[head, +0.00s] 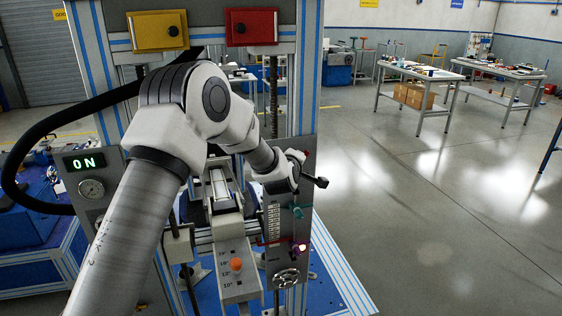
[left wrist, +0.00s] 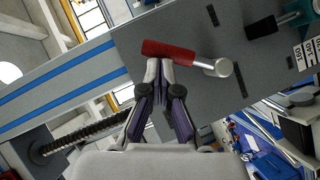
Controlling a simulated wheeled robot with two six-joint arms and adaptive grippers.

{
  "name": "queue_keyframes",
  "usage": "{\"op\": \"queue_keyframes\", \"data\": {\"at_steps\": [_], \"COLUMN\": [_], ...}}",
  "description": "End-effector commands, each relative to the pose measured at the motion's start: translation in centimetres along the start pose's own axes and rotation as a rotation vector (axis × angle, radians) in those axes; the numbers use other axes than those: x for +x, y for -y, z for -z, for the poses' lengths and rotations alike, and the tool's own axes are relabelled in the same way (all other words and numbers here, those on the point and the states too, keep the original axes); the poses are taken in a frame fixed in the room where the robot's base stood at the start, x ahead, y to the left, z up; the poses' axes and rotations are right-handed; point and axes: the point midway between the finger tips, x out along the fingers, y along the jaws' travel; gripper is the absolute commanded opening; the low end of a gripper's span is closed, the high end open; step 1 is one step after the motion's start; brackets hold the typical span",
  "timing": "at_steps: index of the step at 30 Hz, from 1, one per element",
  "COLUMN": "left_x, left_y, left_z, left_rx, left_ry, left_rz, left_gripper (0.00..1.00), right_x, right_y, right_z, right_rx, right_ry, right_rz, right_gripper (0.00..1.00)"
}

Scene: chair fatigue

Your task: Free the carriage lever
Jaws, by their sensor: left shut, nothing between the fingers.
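In the left wrist view a lever with a red grip (left wrist: 168,50) and a round silver hub (left wrist: 219,67) lies on a grey panel. My left gripper (left wrist: 165,68) is shut and empty, its fingertips right beside the red grip. I cannot tell whether they touch. A second lever with a black grip (left wrist: 262,28) and teal hub is at the upper right. In the head view my left arm reaches to the upper part of the upright panel (head: 285,225); its fingertips are hard to make out. A dark-ended lever (head: 320,182) sticks out to the right. Which one is the carriage lever is not marked.
An orange knob (head: 236,264) sits on a marked grey block. The display (head: 86,162) reads ON. The floor at right is open.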

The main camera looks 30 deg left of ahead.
Motion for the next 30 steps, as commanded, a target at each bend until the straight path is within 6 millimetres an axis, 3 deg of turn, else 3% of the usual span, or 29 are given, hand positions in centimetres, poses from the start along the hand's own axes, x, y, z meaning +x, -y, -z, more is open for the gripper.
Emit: {"op": "queue_keyframes", "data": {"at_steps": [3, 15, 20, 30], "left_x": [0.5, 2.0, 2.5, 3.2], "left_y": [-0.1, 0.1, 0.3, 1.2], "left_z": [-0.7, -2.9, -3.7, -4.7], "left_rx": [0.079, 0.073, 0.183, 0.185], "left_ry": [0.001, 0.0, 0.0, -0.001], "left_rz": [0.053, 0.049, 0.122, 0.125], "left_gripper": [0.0, 0.0, 0.0, 0.0], "right_x": [-0.1, 1.0, 0.9, 1.4], "right_y": [0.0, 0.0, 0.0, 0.0], "right_z": [0.0, 0.0, 0.0, 0.0], "right_rx": [0.0, 0.0, 0.0, 0.0], "right_ry": [0.0, 0.0, 0.0, 0.0], "right_rz": [0.0, 0.0, 0.0, 0.0], "right_gripper": [0.4, 0.4, 0.4, 0.4]}}
